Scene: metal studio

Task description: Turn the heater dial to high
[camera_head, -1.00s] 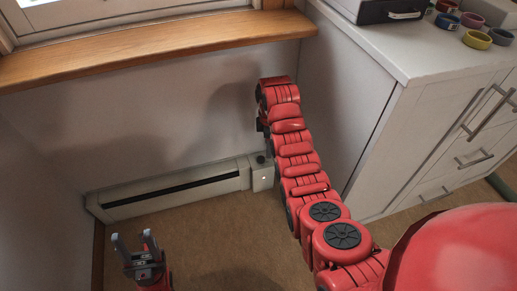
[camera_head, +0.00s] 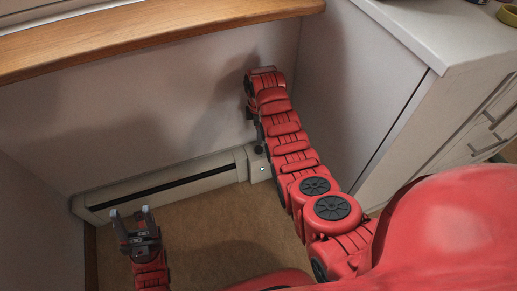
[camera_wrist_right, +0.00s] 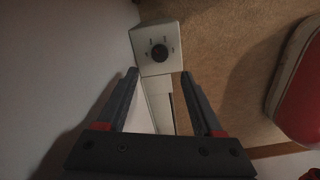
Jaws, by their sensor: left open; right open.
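The baseboard heater (camera_head: 170,186) runs low along the wall below the window sill. Its light end box (camera_head: 258,166) is at its right end, partly behind my right arm. The dark round dial (camera_wrist_right: 159,52) is on the box face in the right wrist view, with small marks around it; I cannot read its setting. My right gripper (camera_wrist_right: 160,75) is open and empty, its fingertips on either side of the box's near edge, with the dial beyond them. My left gripper (camera_head: 131,212) is open and empty, in front of the heater's left part.
A wooden sill (camera_head: 150,38) runs above the heater. A white cabinet (camera_head: 365,85) stands close at the right of my right arm. Brown carpet (camera_head: 215,225) is clear in front of the heater.

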